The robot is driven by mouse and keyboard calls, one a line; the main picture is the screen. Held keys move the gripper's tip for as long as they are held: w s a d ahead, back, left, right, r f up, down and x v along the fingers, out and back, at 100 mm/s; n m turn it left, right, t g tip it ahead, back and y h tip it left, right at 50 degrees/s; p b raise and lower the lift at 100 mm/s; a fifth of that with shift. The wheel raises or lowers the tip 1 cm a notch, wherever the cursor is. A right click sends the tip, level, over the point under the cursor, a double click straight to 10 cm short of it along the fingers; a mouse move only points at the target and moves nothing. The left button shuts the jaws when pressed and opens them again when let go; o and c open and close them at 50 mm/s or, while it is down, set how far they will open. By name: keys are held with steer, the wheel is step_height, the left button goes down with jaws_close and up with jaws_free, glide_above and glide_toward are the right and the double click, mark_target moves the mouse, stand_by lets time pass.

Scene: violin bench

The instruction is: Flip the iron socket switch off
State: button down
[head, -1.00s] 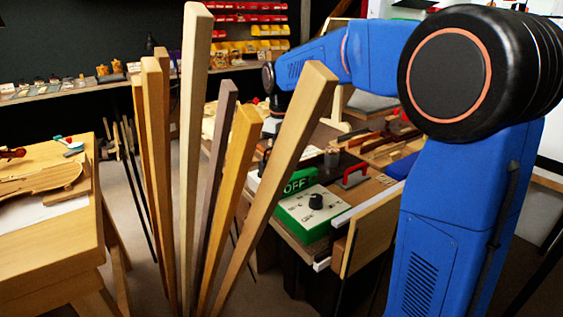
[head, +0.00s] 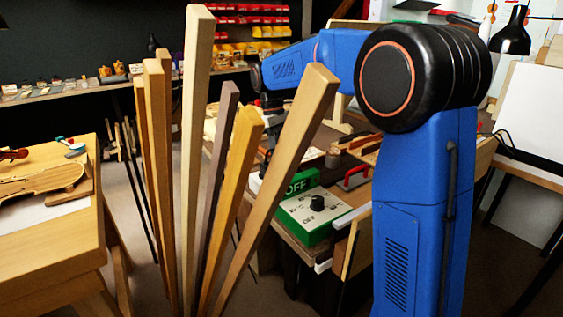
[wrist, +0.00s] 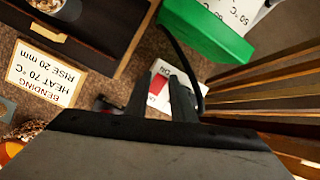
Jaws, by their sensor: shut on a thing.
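The iron socket (wrist: 182,98) is a white block with a red switch (wrist: 158,84) on it, near the middle of the wrist view. My gripper (wrist: 162,106) is at the socket, its two dark fingers on either side of the red switch and shut on it. The fingers hide part of the socket, and I cannot tell the switch's position. In the head view, a small white block (head: 255,184) shows left of the green box, partly behind wooden strips. The gripper's tips are hard to make out there.
A green control box (head: 312,212) with a black knob and an OFF display stands beside the socket. A black cable (wrist: 184,58) curves past the socket. Tall wooden strips (head: 192,120) stand in front of the bench. A bending label (wrist: 45,72) lies to the left.

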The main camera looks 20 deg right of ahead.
steer(key=c, duration=1.8)
jaws_free()
steer(key=v, duration=1.7)
steer(key=shift+r, duration=0.25)
